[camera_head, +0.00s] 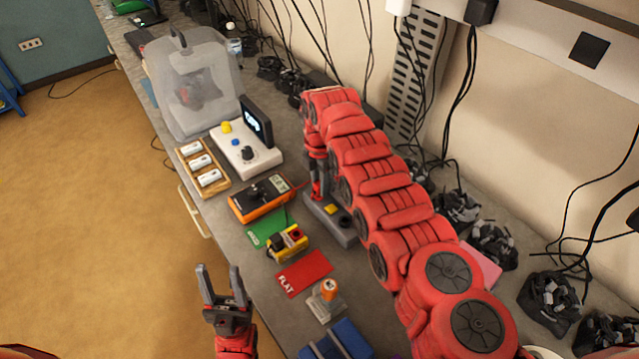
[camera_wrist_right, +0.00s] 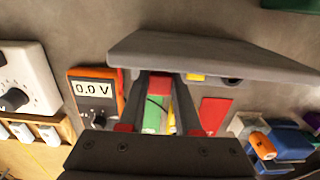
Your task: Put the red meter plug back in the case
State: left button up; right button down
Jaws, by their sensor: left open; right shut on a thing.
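A long grey case (camera_head: 328,219) lies on the bench, with a yellow part and a dark round part on its top. It also shows in the right wrist view (camera_wrist_right: 215,54). My right gripper (camera_head: 318,194) points down at the case's left end. In the right wrist view it is shut on the red plug (camera_wrist_right: 160,84), at the case's edge. I cannot tell whether the plug sits in the case or just above it. The orange meter (camera_head: 262,197) lies left of the case and reads 0.0 V (camera_wrist_right: 95,88). My left gripper (camera_head: 222,284) is open and empty.
A yellow box with a red button (camera_head: 288,243), a green card (camera_head: 262,228) and a red FLAT card (camera_head: 303,273) lie near the case. A white power supply (camera_head: 245,151) stands behind the meter. Black cables hang along the wall at right.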

jog(key=shift+f+b, duration=0.35)
jog(key=shift+b, duration=0.75)
dwell(0.8)
jog(key=c, duration=0.5)
grip_release()
jog(key=shift+r, duration=0.1)
